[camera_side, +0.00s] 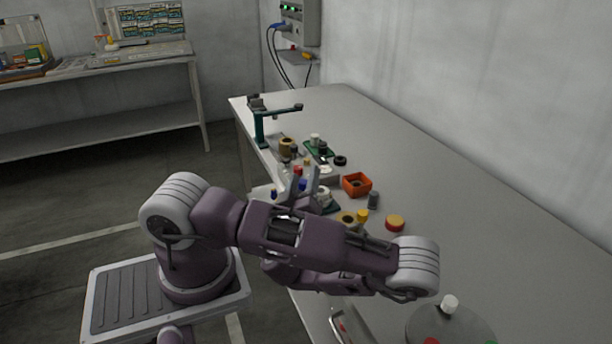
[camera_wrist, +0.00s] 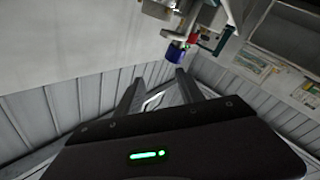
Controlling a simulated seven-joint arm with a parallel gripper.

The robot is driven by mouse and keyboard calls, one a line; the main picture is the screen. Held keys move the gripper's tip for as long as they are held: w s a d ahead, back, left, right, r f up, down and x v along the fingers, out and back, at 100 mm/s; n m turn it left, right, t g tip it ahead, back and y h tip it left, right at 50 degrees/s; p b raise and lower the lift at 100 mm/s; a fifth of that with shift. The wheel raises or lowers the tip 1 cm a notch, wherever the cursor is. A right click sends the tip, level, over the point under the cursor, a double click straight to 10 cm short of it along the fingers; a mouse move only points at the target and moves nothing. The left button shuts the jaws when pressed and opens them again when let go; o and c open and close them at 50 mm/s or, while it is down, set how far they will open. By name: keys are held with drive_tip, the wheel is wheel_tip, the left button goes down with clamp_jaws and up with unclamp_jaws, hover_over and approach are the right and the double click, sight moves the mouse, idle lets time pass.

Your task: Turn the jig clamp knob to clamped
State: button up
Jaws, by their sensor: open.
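A teal stand (camera_side: 262,128) with a horizontal arm and a small dark knob at its end (camera_side: 298,107) stands at the far left end of the bench in the side view. I cannot tell whether this is the jig clamp or which knob is the clamp knob. My gripper (camera_side: 303,182) is over the left edge of the bench, among small parts and nearer the camera than the stand. In the wrist view my gripper (camera_wrist: 158,88) has its two fingers apart with nothing between them. A blue cylinder (camera_wrist: 177,50) shows beyond the fingertips, apart from them.
An orange box (camera_side: 357,184), a red and yellow round piece (camera_side: 395,222) and a green board (camera_side: 320,150) lie near my gripper. A grey round vessel with a white cap (camera_side: 450,303) stands at the front. The right side of the bench (camera_side: 460,190) is clear.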

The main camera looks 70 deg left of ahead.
sight(302, 185)
drive_tip(key=m, duration=0.2)
drive_tip(key=f+m, duration=0.1)
drive_tip(key=m, duration=0.1)
drive_tip(key=shift+d+t+h, duration=0.1)
drive_tip(key=shift+t+h, duration=0.2)
drive_tip(key=shift+h, duration=0.1)
drive_tip(key=f+m, duration=0.1)
drive_tip(key=s+f+m+h, duration=0.1)
drive_tip(key=m, duration=0.1)
drive_tip(key=shift+s, duration=0.1)
drive_tip(key=x, duration=0.7)
drive_tip(key=shift+s+f, duration=0.1)
clamp_jaws()
